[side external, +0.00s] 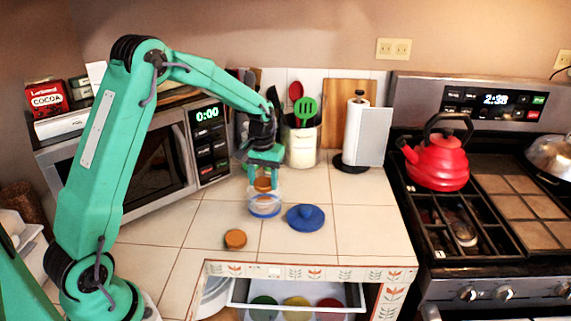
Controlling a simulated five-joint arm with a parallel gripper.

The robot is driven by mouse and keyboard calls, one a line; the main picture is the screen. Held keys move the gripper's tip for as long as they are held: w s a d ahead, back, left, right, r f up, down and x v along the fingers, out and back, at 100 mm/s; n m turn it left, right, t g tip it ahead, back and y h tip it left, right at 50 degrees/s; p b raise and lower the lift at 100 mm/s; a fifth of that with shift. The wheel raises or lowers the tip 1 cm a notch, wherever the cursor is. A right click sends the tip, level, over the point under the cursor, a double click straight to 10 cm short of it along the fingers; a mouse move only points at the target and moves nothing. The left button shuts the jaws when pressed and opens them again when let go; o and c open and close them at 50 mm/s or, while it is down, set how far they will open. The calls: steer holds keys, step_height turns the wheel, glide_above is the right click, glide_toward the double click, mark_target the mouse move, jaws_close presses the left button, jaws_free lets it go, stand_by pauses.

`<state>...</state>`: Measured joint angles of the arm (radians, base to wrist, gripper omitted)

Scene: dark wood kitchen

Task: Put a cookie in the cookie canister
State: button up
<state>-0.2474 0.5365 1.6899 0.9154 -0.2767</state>
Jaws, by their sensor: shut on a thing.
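My gripper (264,176) points down over the cookie canister (265,206), a clear jar with a blue band near its base, standing on the tiled counter. The gripper is shut on a brown cookie (263,184) and holds it at the mouth of the canister. I cannot tell how far the cookie is below the rim. A blue lid with a knob (306,217) lies on the counter just right of the canister. Another brown cookie (235,239) lies on the counter in front and to the left.
A microwave (130,165) stands at the back left. A utensil holder (302,148) and a paper towel stand (362,135) are behind the canister. A red kettle (438,160) is on the stove at right. An open drawer (297,291) juts out below the counter.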

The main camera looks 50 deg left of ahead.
steer(key=o, duration=1)
steer(key=shift+o, duration=0.2)
steer(key=shift+r, duration=3.95)
